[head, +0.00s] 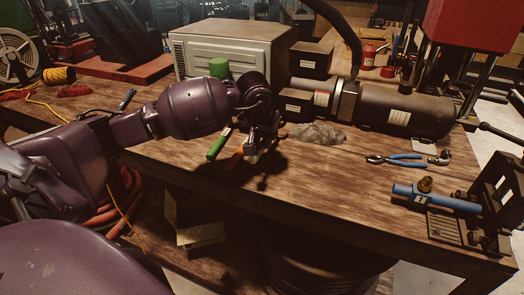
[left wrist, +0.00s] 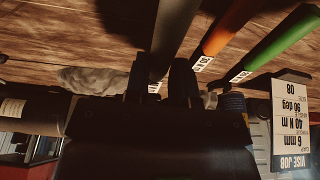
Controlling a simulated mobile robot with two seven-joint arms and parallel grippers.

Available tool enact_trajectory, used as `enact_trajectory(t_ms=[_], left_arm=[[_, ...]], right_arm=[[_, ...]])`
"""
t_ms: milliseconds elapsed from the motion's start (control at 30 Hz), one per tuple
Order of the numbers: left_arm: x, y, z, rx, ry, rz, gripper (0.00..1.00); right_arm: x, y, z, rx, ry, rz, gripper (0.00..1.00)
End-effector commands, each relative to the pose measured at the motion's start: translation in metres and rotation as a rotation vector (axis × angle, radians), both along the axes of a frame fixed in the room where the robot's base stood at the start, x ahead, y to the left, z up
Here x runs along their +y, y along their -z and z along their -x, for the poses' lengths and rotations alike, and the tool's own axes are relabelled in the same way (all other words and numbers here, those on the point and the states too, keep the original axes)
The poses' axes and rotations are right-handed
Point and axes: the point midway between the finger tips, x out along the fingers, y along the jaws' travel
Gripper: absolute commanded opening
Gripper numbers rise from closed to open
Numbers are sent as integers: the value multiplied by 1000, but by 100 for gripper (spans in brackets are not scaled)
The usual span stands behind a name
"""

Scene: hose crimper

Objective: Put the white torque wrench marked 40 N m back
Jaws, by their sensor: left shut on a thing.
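My left gripper (head: 261,139) is low over the middle of the bench, shut on a wrench handle. In the left wrist view, its two fingers (left wrist: 172,84) close around this handle (left wrist: 174,32), which looks grey in shadow. A small tag (left wrist: 154,87) shows beside the fingers; I cannot read its marking. An orange-handled tool (head: 236,157) and a green-handled tool (head: 217,145) are beside it, with the orange one nearer. Both show in the left wrist view, orange (left wrist: 228,24) and green (left wrist: 276,45), with tags. The wrench's head is hidden. My right gripper is not in view.
A card (left wrist: 291,120) reads VISE JOB, 6 mm, 40 N m, 90 deg. A beige box (head: 228,50) and a dark cylindrical machine (head: 405,107) stand behind. The front middle bench is clear.

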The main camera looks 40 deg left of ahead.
Motion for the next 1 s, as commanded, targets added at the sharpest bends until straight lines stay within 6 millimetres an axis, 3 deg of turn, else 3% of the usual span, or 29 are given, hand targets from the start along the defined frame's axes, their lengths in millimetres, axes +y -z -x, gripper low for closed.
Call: enact_trajectory(t_ms=[300,700,733,900,1000], left_arm=[[-1,38,1,2,1,3,0],[0,44,0,1,1,0,0],[0,44,0,2,1,0,25],[0,43,0,1,0,1,49],[0,43,0,1,0,0,49]], right_arm=[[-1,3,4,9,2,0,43],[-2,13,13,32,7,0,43],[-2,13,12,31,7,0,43],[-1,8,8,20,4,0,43],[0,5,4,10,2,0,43]])
